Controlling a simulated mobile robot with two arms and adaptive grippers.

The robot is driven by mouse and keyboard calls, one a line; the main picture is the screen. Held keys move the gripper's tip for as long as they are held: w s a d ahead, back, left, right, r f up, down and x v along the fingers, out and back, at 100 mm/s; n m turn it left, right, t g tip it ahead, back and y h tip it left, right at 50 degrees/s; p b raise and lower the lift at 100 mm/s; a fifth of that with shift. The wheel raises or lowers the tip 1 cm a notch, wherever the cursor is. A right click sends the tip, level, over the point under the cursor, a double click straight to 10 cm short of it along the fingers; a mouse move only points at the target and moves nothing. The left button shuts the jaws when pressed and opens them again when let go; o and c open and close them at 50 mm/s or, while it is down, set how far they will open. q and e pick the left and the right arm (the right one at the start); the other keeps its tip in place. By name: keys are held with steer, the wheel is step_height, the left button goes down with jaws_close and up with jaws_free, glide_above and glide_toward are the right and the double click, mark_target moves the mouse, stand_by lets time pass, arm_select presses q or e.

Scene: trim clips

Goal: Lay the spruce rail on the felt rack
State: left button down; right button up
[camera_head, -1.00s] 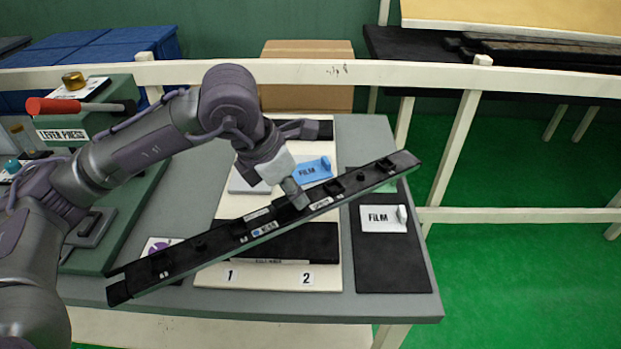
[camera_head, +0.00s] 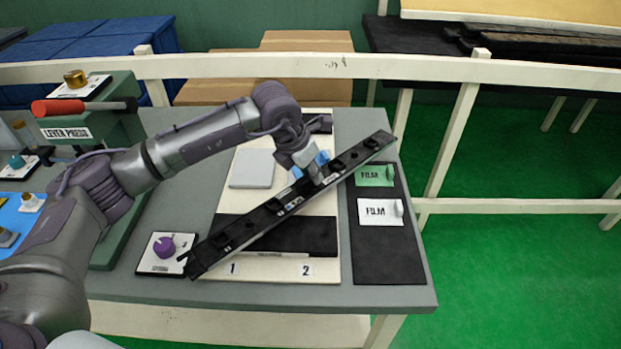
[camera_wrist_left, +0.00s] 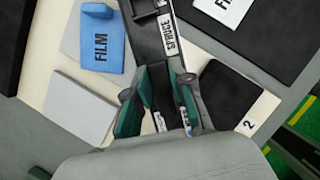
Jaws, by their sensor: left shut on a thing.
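The spruce rail (camera_head: 262,219) is a long black bar with several small blocks along its top. Its SPRUCE label shows in the left wrist view (camera_wrist_left: 167,35). My left gripper (camera_head: 317,179) is shut on it near its middle and holds it over the grey bench, slanting from lower left to upper right. The left wrist view shows the dark green fingers (camera_wrist_left: 157,95) either side of the rail. A dark rack (camera_head: 378,38) with long dark pieces on it stands at the back right, beyond the white railing; I cannot tell if it is the felt rack. My right gripper is not in view.
A green lever press (camera_head: 122,150) stands left. A purple knob (camera_head: 163,246) is near the rail's lower end. A white railing (camera_head: 400,68) crosses behind.

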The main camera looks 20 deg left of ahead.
mark_target(307, 177)
arm_select(q)
step_height(307, 177, down, 3)
steer(key=shift+p, duration=0.4)
steer(key=shift+f, duration=0.2)
steer(key=c, duration=1)
jaws_free()
steer(key=shift+r, duration=0.1)
